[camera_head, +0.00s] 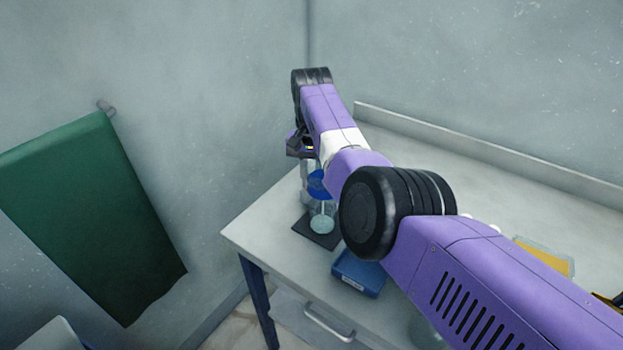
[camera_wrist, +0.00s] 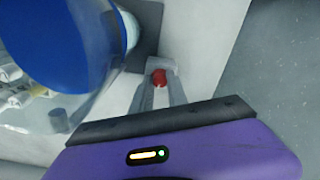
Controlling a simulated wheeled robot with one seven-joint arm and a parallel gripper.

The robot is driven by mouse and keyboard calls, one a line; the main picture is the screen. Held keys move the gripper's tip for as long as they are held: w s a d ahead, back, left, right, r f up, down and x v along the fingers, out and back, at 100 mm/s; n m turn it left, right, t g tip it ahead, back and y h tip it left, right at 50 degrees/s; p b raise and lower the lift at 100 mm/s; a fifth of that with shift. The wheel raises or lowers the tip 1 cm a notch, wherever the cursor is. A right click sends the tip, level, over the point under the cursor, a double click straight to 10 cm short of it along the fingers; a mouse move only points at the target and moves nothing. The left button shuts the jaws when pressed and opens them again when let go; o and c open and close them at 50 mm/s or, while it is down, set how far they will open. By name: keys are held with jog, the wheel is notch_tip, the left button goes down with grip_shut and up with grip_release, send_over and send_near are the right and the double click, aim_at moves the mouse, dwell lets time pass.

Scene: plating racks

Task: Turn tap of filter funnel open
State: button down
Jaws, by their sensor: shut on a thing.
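The filter funnel shows a blue upper part (camera_head: 318,185) above clear glass (camera_head: 322,222) at the near left corner of the bench. In the wrist view its large blue part (camera_wrist: 65,45) fills the upper left. A small red tap (camera_wrist: 158,78) sits between the two pale fingertips of my gripper (camera_wrist: 160,74), which is shut on it. My fingers are beside the blue part, to its right in the wrist view. The tap's angle is hard to tell, and my arm hides part of the funnel in the head view.
The funnel stands on a dark mat (camera_head: 303,232) on the pale bench (camera_head: 262,225). A blue box (camera_head: 358,272) is nearby, close to the front edge. A yellow item (camera_head: 545,257) lies further right. A green cloth (camera_head: 90,210) hangs on the left wall.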

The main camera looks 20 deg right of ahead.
jog(key=shift+m, duration=0.7)
jog(key=shift+r, duration=0.1)
jog(key=c, duration=1.3)
grip_release()
jog(key=shift+r+b, duration=0.35)
jog(key=shift+r, duration=3.5)
